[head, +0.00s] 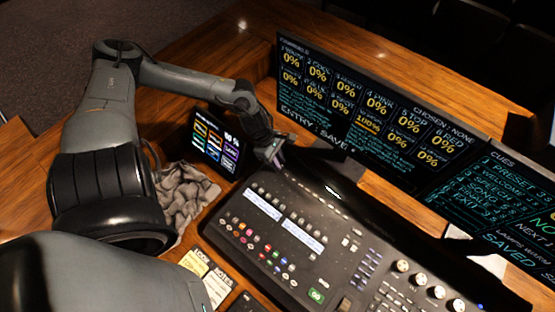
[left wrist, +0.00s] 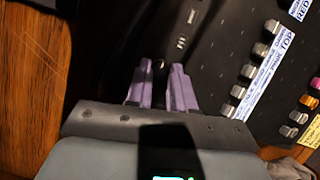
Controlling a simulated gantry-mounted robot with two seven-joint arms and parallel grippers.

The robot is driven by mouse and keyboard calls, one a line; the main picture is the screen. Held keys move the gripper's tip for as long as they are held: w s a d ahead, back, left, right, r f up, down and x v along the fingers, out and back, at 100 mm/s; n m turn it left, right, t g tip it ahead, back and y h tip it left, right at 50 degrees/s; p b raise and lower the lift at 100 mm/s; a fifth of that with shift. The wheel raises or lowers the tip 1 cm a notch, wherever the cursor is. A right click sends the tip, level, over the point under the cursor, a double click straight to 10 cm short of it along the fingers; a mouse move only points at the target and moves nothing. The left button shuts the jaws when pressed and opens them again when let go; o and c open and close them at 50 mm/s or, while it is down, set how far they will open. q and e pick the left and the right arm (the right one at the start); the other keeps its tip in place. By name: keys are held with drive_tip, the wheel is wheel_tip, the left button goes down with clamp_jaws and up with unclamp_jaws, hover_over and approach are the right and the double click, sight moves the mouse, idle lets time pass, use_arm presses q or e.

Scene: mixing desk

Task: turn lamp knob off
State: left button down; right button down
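My left gripper (head: 275,160) is low over the far left corner of the black mixing console (head: 330,228). In the left wrist view its two purple fingers (left wrist: 161,68) are apart, pointing down at the console's dark top. A small dark knob (left wrist: 158,64) shows between the fingertips; I take it to be the lamp knob. A narrow gap shows beside it, and no firm contact is visible. In the head view this knob is hidden by the gripper. My right gripper is in neither view.
A small tilted touchscreen (head: 215,142) stands left of the gripper. A grey crumpled cloth (head: 183,195) lies below it. Wide monitors (head: 370,105) stand behind the console. Silver buttons (left wrist: 248,72) with labels line the console, right of the fingers in the left wrist view.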

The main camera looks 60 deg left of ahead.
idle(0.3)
use_arm(q)
drive_tip(key=shift+s+d+r+n+y+p, duration=0.15)
drive_tip(key=shift+n+y+p, duration=0.15)
drive_tip(key=shift+n+p, duration=0.6)
drive_tip(key=shift+n+t+y+p, duration=0.45)
drive_tip(key=shift+n+p, duration=0.2)
drive_tip(key=shift+n, duration=0.55)
drive_tip(key=n, duration=0.1)
drive_tip(key=n+y+p, duration=0.1)
drive_tip(key=n, duration=0.1)
drive_tip(key=n+t, duration=0.1)
drive_tip(key=shift+d+n+y+p, duration=0.25)
drive_tip(key=shift+n+p, duration=0.05)
drive_tip(key=shift+p, duration=0.1)
drive_tip(key=n+y+p, duration=0.1)
drive_tip(key=n+p, duration=0.1)
drive_tip(key=n, duration=0.1)
drive_tip(key=shift+d+n, duration=0.15)
drive_tip(key=shift+n, duration=0.15)
drive_tip(key=n+y+p, duration=0.1)
drive_tip(key=n, duration=0.1)
drive_tip(key=n+g+p, duration=0.1)
drive_tip(key=n+p, duration=0.1)
drive_tip(key=shift+d+y, duration=0.2)
drive_tip(key=shift+y, duration=0.2)
drive_tip(key=shift+n+y+p, duration=0.3)
drive_tip(key=shift+n+p, duration=0.3)
drive_tip(key=shift+n, duration=0.2)
